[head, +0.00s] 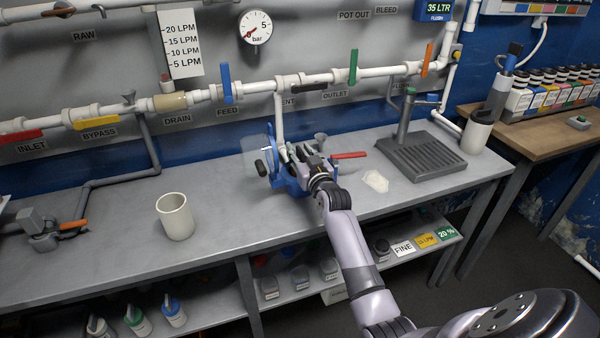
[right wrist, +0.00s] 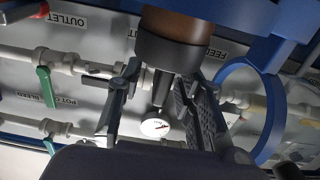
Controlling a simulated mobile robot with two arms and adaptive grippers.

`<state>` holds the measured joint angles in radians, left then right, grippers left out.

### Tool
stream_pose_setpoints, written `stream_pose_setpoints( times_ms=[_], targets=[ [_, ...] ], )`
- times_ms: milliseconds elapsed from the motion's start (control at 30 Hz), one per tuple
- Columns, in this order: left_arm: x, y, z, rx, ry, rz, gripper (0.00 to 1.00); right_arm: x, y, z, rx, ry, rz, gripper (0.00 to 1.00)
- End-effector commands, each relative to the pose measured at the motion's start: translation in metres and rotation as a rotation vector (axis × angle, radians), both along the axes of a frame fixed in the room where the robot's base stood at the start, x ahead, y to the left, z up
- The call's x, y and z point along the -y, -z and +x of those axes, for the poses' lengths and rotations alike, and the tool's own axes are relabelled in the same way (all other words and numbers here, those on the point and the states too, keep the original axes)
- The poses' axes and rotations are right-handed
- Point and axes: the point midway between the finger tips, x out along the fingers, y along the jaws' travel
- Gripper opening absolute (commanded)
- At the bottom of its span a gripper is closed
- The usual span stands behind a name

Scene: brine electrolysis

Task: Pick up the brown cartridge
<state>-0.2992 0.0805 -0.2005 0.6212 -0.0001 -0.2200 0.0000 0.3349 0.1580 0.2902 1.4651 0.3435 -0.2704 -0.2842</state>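The brown cartridge (right wrist: 182,22) shows at the top of the right wrist view, with a wide black collar and a narrower dark part below it. A blue holder frame (right wrist: 268,22) is around or beside it. In the head view the blue holder (head: 277,184) stands on the bench, and my gripper and wrist hide the cartridge. My right gripper (head: 298,156) is at the holder. In the wrist view its two fingers (right wrist: 156,108) are spread apart, with the collar near their tips and open space between them. Whether they touch it is unclear. My left gripper is out of view.
A red handle (head: 349,155) sticks out right of the holder, and a clear panel (head: 255,150) stands at its left. A pale flat piece (head: 375,181) and a drain tray (head: 421,156) lie to the right. A beige cup (head: 175,217) stands left. Valved pipes (head: 305,80) run behind.

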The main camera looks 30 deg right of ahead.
Motion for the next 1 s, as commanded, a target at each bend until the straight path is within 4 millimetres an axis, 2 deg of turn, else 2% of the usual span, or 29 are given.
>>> stream_pose_setpoints(
  times_ms=[233, 700, 1000],
  targets=[
    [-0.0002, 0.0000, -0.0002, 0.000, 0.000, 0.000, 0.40, 0.0001, 0.0002, 0.0007, 0.000, 0.000, 0.000, 0.32],
    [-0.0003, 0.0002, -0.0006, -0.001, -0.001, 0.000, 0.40, -0.0001, 0.0003, 0.0004, -0.001, 0.000, 0.001, 0.01],
    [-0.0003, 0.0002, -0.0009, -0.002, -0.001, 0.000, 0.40, -0.0001, 0.0004, 0.0004, -0.001, 0.000, 0.001, 0.00]
  ],
)
